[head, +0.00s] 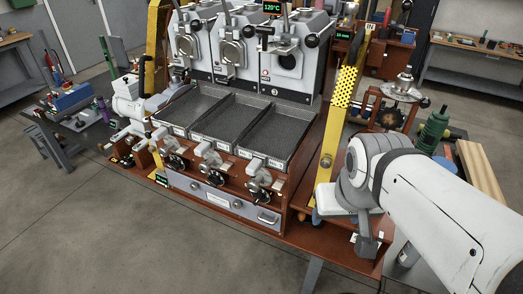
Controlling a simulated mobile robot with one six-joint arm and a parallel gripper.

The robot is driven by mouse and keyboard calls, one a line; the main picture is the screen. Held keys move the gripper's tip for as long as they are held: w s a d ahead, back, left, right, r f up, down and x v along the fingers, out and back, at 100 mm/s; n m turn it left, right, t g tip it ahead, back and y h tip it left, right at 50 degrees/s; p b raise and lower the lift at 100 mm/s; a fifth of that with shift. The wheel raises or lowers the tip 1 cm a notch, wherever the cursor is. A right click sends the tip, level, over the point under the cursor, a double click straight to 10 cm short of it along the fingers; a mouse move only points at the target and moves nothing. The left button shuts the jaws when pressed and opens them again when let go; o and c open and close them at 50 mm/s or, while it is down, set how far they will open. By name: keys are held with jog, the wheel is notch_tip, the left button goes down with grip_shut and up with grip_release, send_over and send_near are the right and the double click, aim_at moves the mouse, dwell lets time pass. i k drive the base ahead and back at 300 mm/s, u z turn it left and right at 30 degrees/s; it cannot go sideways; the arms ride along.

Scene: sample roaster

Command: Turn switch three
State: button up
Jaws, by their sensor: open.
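The sample roaster (262,60) stands on a reddish-brown bench in the head view. Below its dark cooling trays is a row of three small dark switch-like fittings with light handles: a left one (174,161), a middle one (212,168) and a right one (257,187). Their numbers are too small to read, so I cannot tell for sure which is switch three. My gripper (366,247) hangs at the lower right, pointing down, to the right of the right fitting and apart from it. It is open; nothing shows between its jaws.
A yellow upright (343,100) stands between the roaster and my arm. A drawer (222,200) with a handle is under the fittings. Floor in front is clear.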

aim_at(259, 196)
jog(key=u, duration=2.2)
jog(key=k, duration=1)
jog(key=z, duration=0.8)
jog(key=i, duration=1)
jog(key=u, duration=0.05)
